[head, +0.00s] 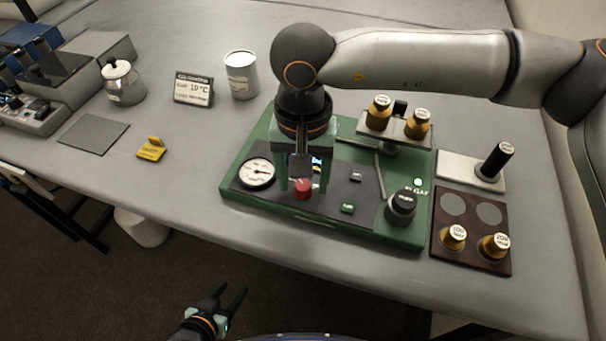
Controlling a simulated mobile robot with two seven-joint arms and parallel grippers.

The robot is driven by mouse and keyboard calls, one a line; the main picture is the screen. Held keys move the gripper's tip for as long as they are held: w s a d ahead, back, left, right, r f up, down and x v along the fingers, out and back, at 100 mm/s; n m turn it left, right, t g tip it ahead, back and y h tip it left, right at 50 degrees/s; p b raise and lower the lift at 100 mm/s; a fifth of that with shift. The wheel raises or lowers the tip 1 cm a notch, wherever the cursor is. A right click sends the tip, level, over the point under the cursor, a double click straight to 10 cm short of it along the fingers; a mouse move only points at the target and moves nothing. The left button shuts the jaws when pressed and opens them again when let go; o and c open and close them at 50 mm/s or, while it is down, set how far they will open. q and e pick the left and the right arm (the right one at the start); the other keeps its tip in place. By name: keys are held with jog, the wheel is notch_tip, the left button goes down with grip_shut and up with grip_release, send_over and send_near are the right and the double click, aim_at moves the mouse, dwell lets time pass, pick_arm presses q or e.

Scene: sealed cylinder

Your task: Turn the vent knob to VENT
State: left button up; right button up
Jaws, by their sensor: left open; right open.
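The green apparatus (232,190) sits on the grey table with a dark panel on top. A red knob (303,189) stands near the panel's front edge, and a larger black knob (401,206) is at its front right. I cannot read which one is labelled as the vent knob. My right gripper (302,187) points down over the panel, open, its fingers on either side of the red knob; contact cannot be told. It hides part of the panel and a small display. My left gripper (230,297) is open and empty, low in front of the table.
A round gauge (257,172) is left of the red knob. Brass weights stand on a raised platform (361,127) and a dark wooden tray (439,209) to the right. A yellow clip (152,149), temperature sign (193,89) and white can (241,75) stand left.

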grip_shut()
dwell(0.5)
